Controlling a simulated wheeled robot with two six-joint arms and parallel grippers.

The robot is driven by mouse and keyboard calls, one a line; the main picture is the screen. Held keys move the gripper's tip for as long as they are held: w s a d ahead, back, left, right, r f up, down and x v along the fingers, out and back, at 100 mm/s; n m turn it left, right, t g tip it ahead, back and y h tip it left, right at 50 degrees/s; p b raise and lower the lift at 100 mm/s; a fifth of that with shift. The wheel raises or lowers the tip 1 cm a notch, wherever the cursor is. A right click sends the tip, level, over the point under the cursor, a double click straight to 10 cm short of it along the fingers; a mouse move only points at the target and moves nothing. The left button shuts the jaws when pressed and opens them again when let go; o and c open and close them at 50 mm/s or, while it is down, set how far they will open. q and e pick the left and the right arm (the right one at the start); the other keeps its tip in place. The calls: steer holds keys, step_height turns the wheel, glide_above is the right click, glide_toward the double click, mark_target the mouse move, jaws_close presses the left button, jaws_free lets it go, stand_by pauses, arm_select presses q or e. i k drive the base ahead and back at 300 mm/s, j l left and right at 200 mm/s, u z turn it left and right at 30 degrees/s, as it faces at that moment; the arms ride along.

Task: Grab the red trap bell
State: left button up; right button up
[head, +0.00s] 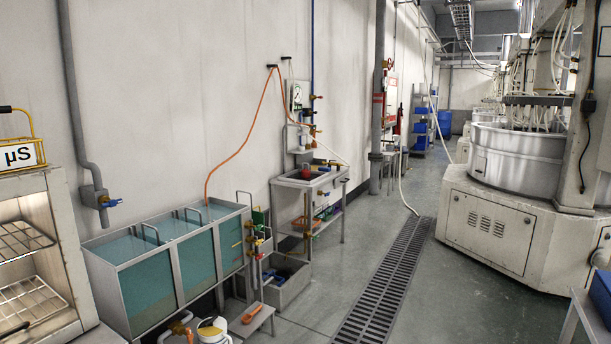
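I cannot pick out the red trap bell for certain. A small dark red shape (307,173) shows in the sink of the grey steel bench (331,181) by the left wall, too small to tell what it is. Small red and coloured items also lie on the back edge and lower shelf of that bench. Neither of my grippers is in view.
A three-part tank of teal liquid (152,290) stands at the left, with valves and a low grey trough (287,291) beside it. A floor drain grate (386,285) runs down the aisle. A large white machine (497,235) stands at the right. The aisle floor is clear.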

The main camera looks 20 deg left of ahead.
mark_target(306, 173)
steer(key=i, duration=5.05)
steer(key=i+u, duration=0.2)
steer(key=i, duration=0.4)
steer(key=i+u, duration=0.2)
steer(key=i, duration=0.35)
steer(key=i+l+u, duration=0.2)
steer(key=i, duration=0.4)
